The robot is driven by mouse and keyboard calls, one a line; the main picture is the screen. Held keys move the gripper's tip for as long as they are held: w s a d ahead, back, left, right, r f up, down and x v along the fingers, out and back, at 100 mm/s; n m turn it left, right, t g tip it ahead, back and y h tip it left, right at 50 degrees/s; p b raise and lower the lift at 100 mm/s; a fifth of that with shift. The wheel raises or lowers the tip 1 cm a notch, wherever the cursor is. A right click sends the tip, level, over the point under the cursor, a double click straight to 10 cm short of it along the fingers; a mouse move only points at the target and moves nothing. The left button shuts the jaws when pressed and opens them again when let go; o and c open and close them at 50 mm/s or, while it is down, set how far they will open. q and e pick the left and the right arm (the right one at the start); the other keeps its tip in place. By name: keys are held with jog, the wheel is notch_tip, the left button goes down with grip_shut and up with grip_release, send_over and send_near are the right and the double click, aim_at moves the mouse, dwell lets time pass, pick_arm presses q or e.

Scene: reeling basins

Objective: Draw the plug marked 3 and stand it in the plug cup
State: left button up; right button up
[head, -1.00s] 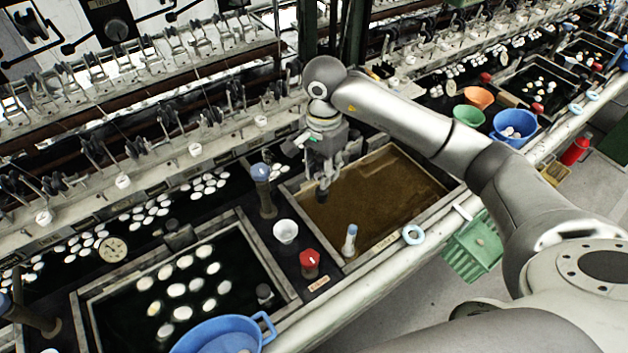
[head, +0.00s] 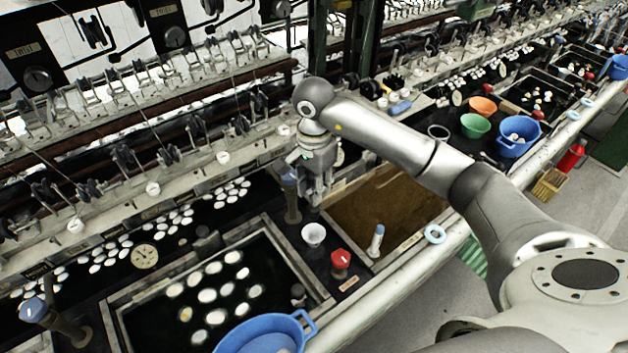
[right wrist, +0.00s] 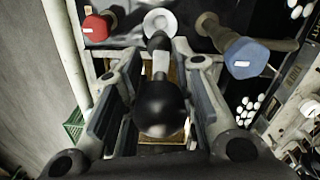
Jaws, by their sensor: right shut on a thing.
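My right gripper (head: 318,200) is shut on a black plug. In the right wrist view the plug's round black head (right wrist: 160,108) sits between the two fingers, with its stem pointing away. A pale tag shows on the stem; I cannot read a number on it. The small white cup (head: 314,234) stands on the dark ledge between the basins. It also shows in the right wrist view (right wrist: 160,21), just beyond the plug's stem. In the head view the gripper is above and slightly behind the cup, and its fingers mostly hide the plug. My left gripper is not in view.
A red-topped knob (head: 340,259) and a blue-topped post (head: 292,200) stand close to the cup. The brown basin (head: 385,205) lies to the right. A dark basin with white cocoons (head: 215,290) lies to the left. A small bottle (head: 376,241) stands on the front edge.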

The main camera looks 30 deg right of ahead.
aim_at(313, 207)
notch_tip(313, 207, down, 5)
jog(key=b, duration=0.3)
jog(key=shift+r, duration=0.1)
jog(key=shift+w+f+b, duration=0.1)
jog(key=shift+f+b, duration=0.7)
jog(key=shift+b, duration=0.1)
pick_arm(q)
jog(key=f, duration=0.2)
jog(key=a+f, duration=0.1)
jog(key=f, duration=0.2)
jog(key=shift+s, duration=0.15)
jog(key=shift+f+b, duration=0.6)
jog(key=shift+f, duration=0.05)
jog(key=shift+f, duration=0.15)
pick_arm(e)
jog(key=shift+f, duration=0.2)
pick_arm(q)
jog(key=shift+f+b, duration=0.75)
jog(key=shift+b, duration=0.15)
pick_arm(e)
jog(key=shift+f, duration=0.7)
pick_arm(q)
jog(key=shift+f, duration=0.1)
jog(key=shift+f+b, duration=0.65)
jog(key=shift+b, duration=0.1)
pick_arm(e)
jog(key=shift+f, duration=0.7)
